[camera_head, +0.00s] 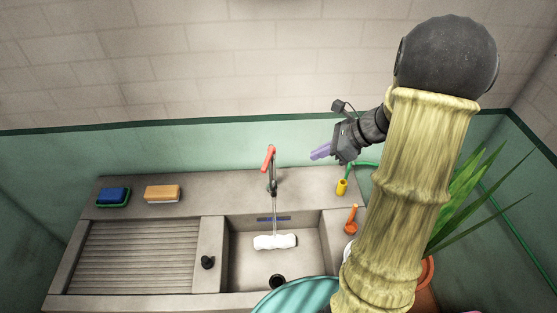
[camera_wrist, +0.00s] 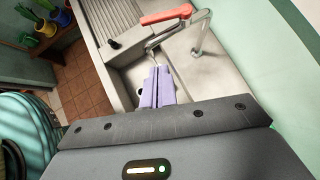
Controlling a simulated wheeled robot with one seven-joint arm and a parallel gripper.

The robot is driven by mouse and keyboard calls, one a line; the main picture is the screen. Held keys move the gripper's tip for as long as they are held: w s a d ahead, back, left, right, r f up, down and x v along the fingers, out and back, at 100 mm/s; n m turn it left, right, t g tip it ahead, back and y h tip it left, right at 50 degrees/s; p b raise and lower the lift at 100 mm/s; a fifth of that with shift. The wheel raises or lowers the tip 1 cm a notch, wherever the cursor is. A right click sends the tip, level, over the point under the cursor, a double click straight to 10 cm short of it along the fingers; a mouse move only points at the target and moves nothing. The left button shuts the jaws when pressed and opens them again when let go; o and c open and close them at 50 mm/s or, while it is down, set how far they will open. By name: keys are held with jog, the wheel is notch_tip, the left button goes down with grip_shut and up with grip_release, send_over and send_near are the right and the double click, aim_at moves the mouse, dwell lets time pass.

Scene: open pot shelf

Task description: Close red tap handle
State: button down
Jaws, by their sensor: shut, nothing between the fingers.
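The red tap handle (camera_head: 268,157) sits on top of the metal tap (camera_head: 272,185) behind the sink, raised and slanting in the head view. The handle also shows in the wrist view (camera_wrist: 166,15), at the top, beyond my fingertips. My gripper (camera_head: 313,154) is to the right of the handle with a gap between them. Its purple fingers (camera_wrist: 157,88) are shut together, empty, and do not appear to touch the handle. A thin pale streak runs from the tap down to a white patch (camera_head: 275,241) in the sink basin (camera_head: 248,266).
A yellow bottle (camera_head: 341,187) and an orange item (camera_head: 351,219) stand right of the sink. Sponges (camera_head: 162,193) lie at the back left of the counter. A potted plant (camera_head: 464,203) is at the right. The wall is close behind the tap.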

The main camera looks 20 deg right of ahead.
aim_at(268, 160)
jog(key=a+r+p+x, duration=0.1)
jog(key=p+x, duration=0.3)
jog(key=x, duration=0.9)
jog(key=shift+w+a+r, duration=0.35)
jog(key=shift+w+r, duration=0.05)
jog(key=shift+r, duration=0.1)
jog(key=shift+w+a+f+b, duration=0.1)
jog(key=shift+w+a+b, duration=0.05)
jog(key=shift+b, duration=0.15)
